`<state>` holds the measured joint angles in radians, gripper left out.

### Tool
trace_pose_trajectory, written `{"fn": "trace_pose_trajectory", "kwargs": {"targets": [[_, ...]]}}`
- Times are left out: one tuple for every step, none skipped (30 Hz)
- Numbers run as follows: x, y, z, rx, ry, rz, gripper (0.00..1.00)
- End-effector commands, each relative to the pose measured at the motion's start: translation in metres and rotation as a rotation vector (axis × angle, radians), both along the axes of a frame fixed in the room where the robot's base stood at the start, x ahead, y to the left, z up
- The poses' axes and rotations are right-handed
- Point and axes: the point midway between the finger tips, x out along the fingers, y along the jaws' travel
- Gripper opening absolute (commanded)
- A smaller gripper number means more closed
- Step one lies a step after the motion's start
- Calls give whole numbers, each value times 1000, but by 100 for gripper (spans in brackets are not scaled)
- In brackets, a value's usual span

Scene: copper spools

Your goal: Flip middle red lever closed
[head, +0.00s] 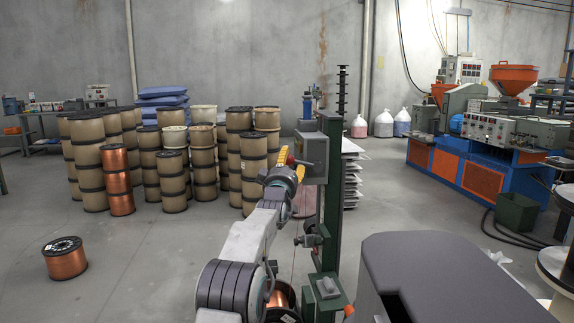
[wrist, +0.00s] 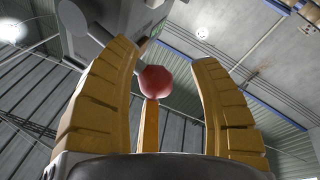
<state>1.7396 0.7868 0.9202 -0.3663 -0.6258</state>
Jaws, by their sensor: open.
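A grey control box (head: 312,155) is mounted on a dark green machine column. A small red knob (head: 291,159) on a lever shows at the box's left side, beside my gripper (head: 292,168). In the wrist view a round red knob (wrist: 155,81) on a grey rod lies between the yellow fingers of my gripper (wrist: 165,58). The fingers are open, with gaps on both sides of the knob. I cannot tell which knob is the middle one.
The green column (head: 331,190) stands right beside my arm. Copper spools and tan drums (head: 88,165) stand in a group at left, and one copper spool (head: 65,257) lies apart on the floor. An orange and blue machine (head: 470,165) is at right. The floor at left front is mostly clear.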

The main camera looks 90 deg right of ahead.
Motion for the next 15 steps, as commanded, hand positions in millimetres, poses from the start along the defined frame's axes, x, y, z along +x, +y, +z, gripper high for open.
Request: {"fn": "trace_pose_trajectory", "kwargs": {"targets": [[0,0,2,-3,1,-1,56],[0,1,2,-4,2,-1,56],[0,1,3,-4,2,-1,56],[0,1,3,-5,2,-1,56],[0,1,3,-5,2,-1,56],[0,2,3,-5,2,-1,56],[0,3,3,-6,2,-1,56],[0,3,3,-7,2,-1,56],[0,5,4,-8,2,-1,56],[0,6,3,-7,2,-1,56],[0,7,2,-5,2,-1,56],[1,9,2,-5,2,-1,56],[1,11,2,-5,2,-1,56],[1,13,1,-5,2,-1,56],[2,16,0,-5,2,-1,56]]}}
